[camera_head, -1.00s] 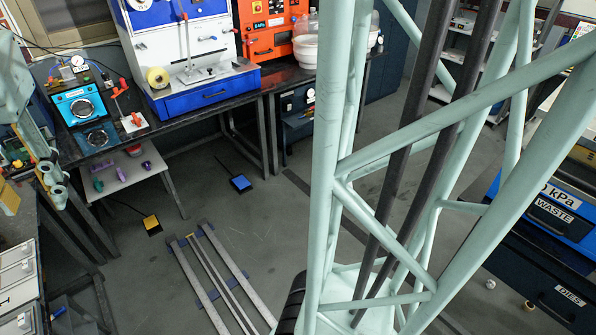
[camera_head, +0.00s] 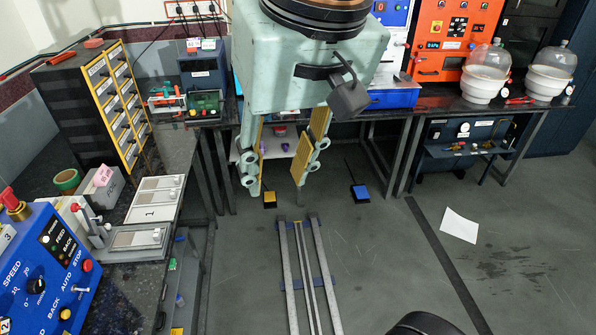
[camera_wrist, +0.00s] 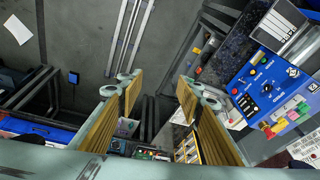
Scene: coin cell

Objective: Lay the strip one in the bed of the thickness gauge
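My gripper (camera_head: 283,165) hangs in the middle of the head view, over the floor in front of the back bench. Its two yellow-padded fingers are wide apart with nothing between them. The gripper also shows open and empty in the wrist view (camera_wrist: 159,95). On the left bench lies a pale flat holder marked 1 (camera_head: 150,213). I cannot make out a separate strip on it.
A blue control box (camera_head: 45,275) stands at the near left, and a drawer cabinet (camera_head: 98,105) behind on the left bench (camera_head: 180,150). Metal rails (camera_head: 308,275) lie on the floor. A white sheet (camera_head: 459,225) lies right of them. The floor between the benches is mostly open.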

